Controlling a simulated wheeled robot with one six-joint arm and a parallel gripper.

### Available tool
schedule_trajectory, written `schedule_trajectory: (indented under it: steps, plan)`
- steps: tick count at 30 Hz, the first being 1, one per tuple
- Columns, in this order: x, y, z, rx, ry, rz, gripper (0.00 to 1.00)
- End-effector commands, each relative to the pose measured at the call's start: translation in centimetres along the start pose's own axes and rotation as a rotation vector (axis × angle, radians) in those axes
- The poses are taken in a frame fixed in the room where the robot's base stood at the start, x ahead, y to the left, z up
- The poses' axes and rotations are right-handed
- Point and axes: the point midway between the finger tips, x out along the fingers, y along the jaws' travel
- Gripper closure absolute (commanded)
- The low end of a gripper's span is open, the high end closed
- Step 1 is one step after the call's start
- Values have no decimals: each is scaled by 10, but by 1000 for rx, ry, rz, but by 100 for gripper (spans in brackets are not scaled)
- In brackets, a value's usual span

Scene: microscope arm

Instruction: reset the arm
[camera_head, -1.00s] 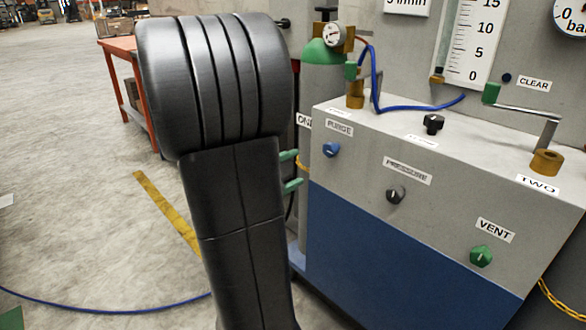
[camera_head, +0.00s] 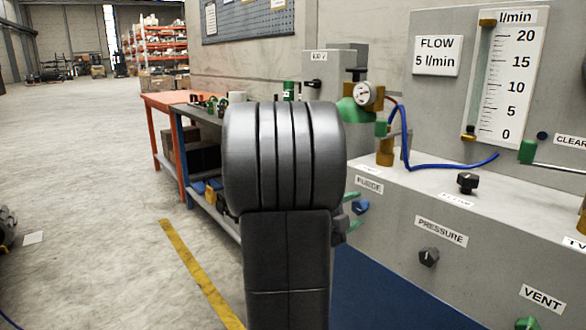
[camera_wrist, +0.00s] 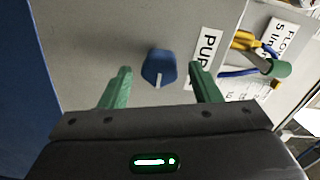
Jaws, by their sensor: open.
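My arm stands upright in the middle of the head view, its dark ribbed links in front of the panel. My gripper (camera_wrist: 160,68) is open and empty, with its green fingers spread apart. In the wrist view the blue PURGE knob (camera_wrist: 158,69) lies between the two fingertips. In the head view the green fingertips show just right of my arm, close to the blue knob (camera_head: 361,207); I cannot tell whether they touch it. My arm hides part of the panel.
The grey panel has a black PRESSURE knob (camera_head: 429,257), a green VENT knob (camera_head: 527,323) and a black top knob (camera_head: 467,183). A blue hose (camera_head: 440,166) crosses its top near a gauge (camera_head: 363,93). A workbench (camera_head: 215,120) stands behind.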

Motion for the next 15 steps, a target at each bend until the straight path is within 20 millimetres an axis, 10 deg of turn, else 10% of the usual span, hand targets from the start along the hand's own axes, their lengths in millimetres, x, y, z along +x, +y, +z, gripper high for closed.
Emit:
schedule_trajectory:
  steps: [15]
  plan:
    - [22, 0, 0, -1, -1, 0, 43]
